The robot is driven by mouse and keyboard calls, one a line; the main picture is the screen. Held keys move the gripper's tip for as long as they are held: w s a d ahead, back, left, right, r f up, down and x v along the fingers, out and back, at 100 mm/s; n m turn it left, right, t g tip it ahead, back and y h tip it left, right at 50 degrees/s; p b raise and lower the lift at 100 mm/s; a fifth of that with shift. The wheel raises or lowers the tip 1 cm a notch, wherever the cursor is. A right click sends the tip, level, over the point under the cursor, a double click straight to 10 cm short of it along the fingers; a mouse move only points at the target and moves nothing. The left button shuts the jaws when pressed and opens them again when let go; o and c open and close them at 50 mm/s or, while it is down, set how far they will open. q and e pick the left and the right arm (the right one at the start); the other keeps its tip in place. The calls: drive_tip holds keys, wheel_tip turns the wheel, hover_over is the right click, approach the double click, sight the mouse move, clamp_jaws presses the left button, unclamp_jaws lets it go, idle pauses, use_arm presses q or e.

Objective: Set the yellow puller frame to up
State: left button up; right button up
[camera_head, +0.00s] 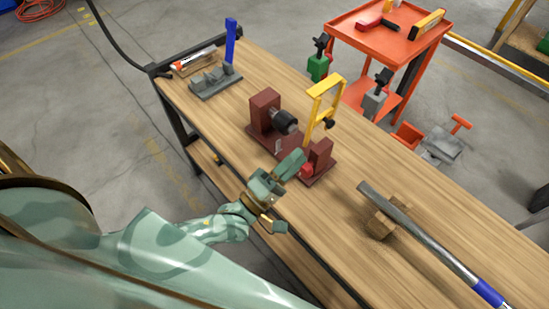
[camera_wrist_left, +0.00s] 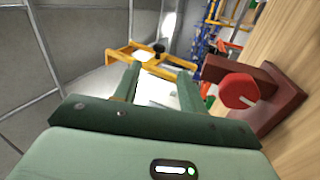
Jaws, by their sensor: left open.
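The yellow puller frame (camera_head: 326,85) stands roughly upright on a dark red screw jack (camera_head: 264,112) on the workbench, with a black knob (camera_head: 330,124) at its side. In the left wrist view the frame (camera_wrist_left: 181,62) shows beyond my fingertips, with its black knob (camera_wrist_left: 158,47). My left gripper (camera_head: 284,194) is at the bench's near edge, beside the jack's near end. It is open, and its fingers (camera_wrist_left: 158,88) hold nothing. A red knob (camera_wrist_left: 238,91) on a dark red block is right of the fingers in the wrist view. My right gripper is not in view.
A long bar with a blue grip (camera_head: 440,247) rests on a wooden block (camera_head: 383,222) to the right. A grey fixture (camera_head: 213,85) with a blue upright piece stands at the bench's far left. An orange tool cart (camera_head: 358,36) is behind. Bare wood lies between jack and bar.

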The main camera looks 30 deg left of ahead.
use_arm(q)
drive_tip(key=v, duration=0.7)
drive_tip(key=shift+d, duration=0.1)
